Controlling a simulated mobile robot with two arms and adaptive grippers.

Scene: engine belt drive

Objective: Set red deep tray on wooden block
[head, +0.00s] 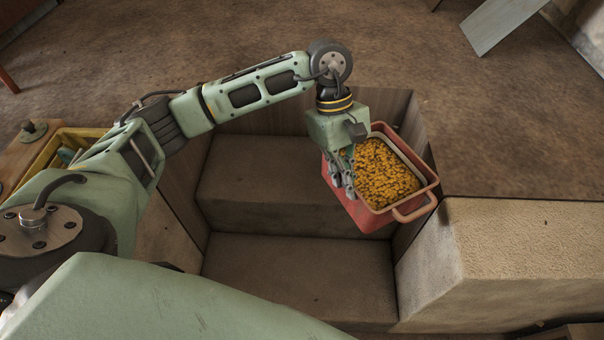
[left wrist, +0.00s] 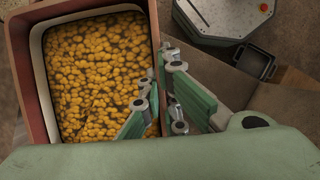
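The red deep tray (head: 366,212) is at the right of the centre in the head view, filled with small yellow-orange pieces. It has a pale inner rim and a handle on its near right side. My left gripper (head: 345,185) grips its left wall, with the fingers on either side of the wall. In the left wrist view the tray (left wrist: 22,60) fills the left side, and my left gripper (left wrist: 160,110) is at its right wall. The tray appears held above the steps. I cannot clearly identify the wooden block. My right gripper is out of view.
Broad brown steps (head: 300,270) drop into a recess below the tray. A raised tan ledge (head: 520,245) stands at the right. A yellow crate (head: 50,160) is beside a wooden surface (head: 15,158) at the far left. Open brown floor lies behind the recess.

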